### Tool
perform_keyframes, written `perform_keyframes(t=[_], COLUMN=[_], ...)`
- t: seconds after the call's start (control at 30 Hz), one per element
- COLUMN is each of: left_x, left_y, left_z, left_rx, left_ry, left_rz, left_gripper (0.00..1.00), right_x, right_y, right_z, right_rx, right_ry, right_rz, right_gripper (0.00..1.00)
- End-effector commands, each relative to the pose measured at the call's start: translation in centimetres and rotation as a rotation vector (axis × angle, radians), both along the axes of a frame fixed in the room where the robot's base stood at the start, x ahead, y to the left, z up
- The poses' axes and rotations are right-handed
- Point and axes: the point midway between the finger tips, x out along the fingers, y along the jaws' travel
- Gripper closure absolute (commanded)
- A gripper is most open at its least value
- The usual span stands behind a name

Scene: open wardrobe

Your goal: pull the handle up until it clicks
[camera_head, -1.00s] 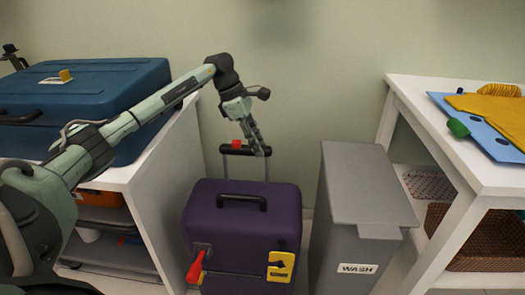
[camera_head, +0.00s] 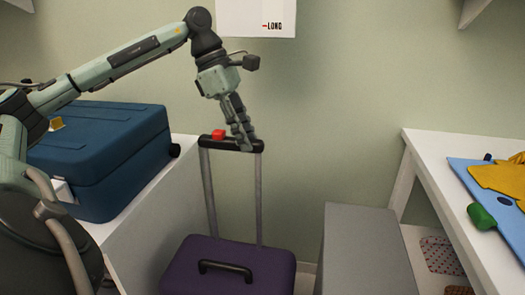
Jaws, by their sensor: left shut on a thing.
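The purple suitcase (camera_head: 228,277) stands upright on the floor at the bottom middle, its lower part cut off by the frame. Its two grey poles (camera_head: 259,200) extend well above its top. They carry the black pull handle (camera_head: 221,144), which has a red button (camera_head: 218,133) on its left part. My left gripper (camera_head: 243,141) points down and is shut on the right part of this handle. A separate black carry handle (camera_head: 226,269) lies on the suitcase top. My right gripper is out of view.
A blue case (camera_head: 105,160) sits on the white unit (camera_head: 160,215) at left. A grey bin (camera_head: 365,250) stands right of the suitcase. A white table (camera_head: 440,165) with blue and yellow items is at far right. A white box marked LONG (camera_head: 256,18) is above my gripper.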

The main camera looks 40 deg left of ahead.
Motion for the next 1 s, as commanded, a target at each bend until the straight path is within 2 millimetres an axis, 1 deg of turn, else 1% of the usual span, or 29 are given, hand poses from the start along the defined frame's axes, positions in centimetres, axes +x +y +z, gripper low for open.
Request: perform_keyframes(t=[0.03,0.2,0.37,0.67,0.7,0.83,1.0], left_x=[-0.1,-0.6,-0.7,-0.7,-0.7,-0.8,-0.8], left_y=[0.1,0.1,0.1,0.1,0.2,0.1,0.1], left_z=[1.4,2.9,3.4,3.6,3.6,3.4,3.2], left_rx=[-0.001,-0.003,-0.005,-0.004,-0.004,-0.003,-0.004], left_ry=[-0.014,-0.015,-0.018,-0.022,-0.022,-0.017,-0.013], left_rz=[0.006,0.007,0.006,0.008,0.009,0.008,0.006], left_gripper=[1.00,1.00,1.00,1.00,0.70,0.54,0.53], right_x=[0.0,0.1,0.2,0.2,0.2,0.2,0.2], right_y=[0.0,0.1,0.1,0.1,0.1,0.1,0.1], right_z=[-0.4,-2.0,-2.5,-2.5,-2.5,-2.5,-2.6], right_rx=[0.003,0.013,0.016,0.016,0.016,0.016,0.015], right_ry=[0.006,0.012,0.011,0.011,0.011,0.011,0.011], right_rz=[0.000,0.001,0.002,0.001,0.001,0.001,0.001], right_gripper=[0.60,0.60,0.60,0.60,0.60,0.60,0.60])
